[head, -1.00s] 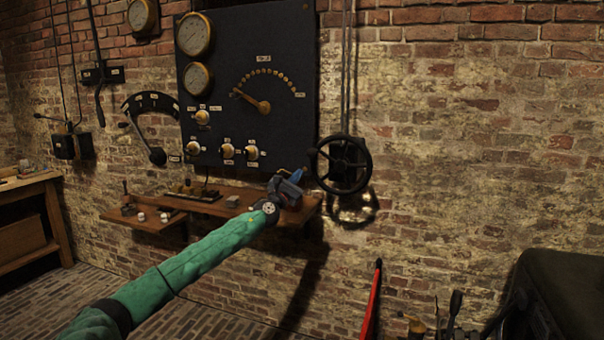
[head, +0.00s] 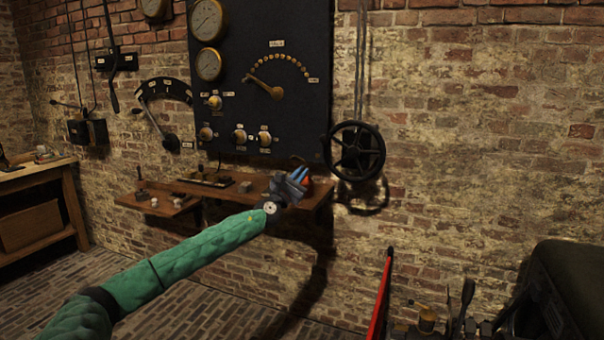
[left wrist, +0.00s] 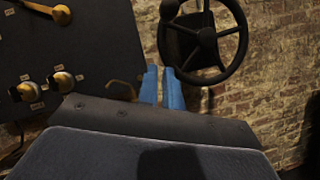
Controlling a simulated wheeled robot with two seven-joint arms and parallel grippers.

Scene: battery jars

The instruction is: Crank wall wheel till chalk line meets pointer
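The black spoked hand wheel (head: 357,152) is mounted on the brick wall, right of the dark panel. It also shows in the left wrist view (left wrist: 198,38) at the top, cut off by the frame edge. I cannot make out a chalk line or its pointer. My left gripper (head: 300,174) is left of and below the wheel, apart from it, in front of the shelf's right end. In the left wrist view its blue fingers (left wrist: 162,84) stand slightly apart with nothing seen between them. My right gripper is not in view.
A dark panel (head: 290,120) with gauges, knobs and a brass lever hangs left of the wheel. A wooden shelf (head: 262,197) juts out below it. A red bar (head: 382,295) rises at the bottom. A dark bulky object (head: 575,280) stands at the lower right.

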